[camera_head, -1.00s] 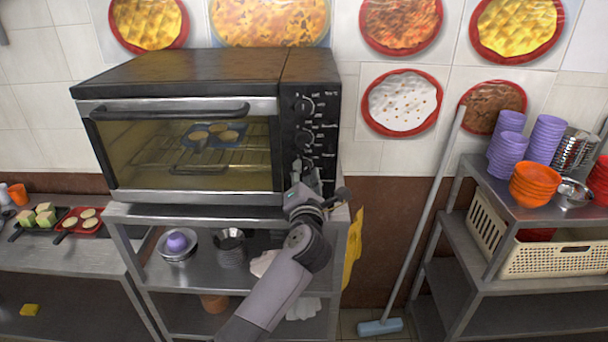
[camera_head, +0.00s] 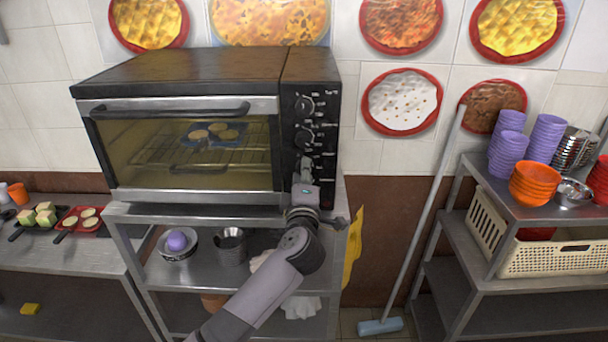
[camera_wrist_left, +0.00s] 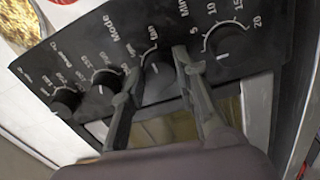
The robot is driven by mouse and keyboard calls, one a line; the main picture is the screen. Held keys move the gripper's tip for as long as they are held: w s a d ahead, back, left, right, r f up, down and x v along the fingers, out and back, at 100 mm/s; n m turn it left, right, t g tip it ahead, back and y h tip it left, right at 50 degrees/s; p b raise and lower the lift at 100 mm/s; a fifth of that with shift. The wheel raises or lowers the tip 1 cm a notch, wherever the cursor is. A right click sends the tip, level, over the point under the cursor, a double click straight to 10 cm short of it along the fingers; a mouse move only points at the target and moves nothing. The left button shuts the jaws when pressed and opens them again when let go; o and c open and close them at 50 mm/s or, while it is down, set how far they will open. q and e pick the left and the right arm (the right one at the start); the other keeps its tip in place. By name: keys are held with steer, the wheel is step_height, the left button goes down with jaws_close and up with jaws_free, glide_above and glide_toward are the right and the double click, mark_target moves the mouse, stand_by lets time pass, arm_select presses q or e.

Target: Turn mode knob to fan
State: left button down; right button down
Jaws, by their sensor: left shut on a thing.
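The toaster oven (camera_head: 190,130) has a black control panel (camera_head: 318,92) with a column of knobs on its right side. My left gripper (camera_head: 304,168) is at the lower part of the panel, its fingers covering part of the knobs there. In the left wrist view, the fingers of my left gripper (camera_wrist_left: 160,78) stand on either side of the mode knob (camera_wrist_left: 157,84), shut on it. The label "Mode" is printed nearby. My right gripper is not in view.
The timer knob (camera_wrist_left: 226,44) is close beside one finger, and another knob (camera_wrist_left: 104,84) is close to the other. The oven stands on a metal shelf (camera_head: 125,212). A broom (camera_head: 432,205) leans on the wall at right, near a rack with bowls (camera_head: 535,182).

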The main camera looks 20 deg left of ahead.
arm_select(q)
steer(key=shift+f+m, duration=0.1)
steer(key=shift+m, duration=1.1)
steer(key=c, duration=1.2)
jaws_free()
steer(key=shift+c, duration=0.2)
steer(key=v, duration=1.2)
steer(key=shift+a, duration=0.1)
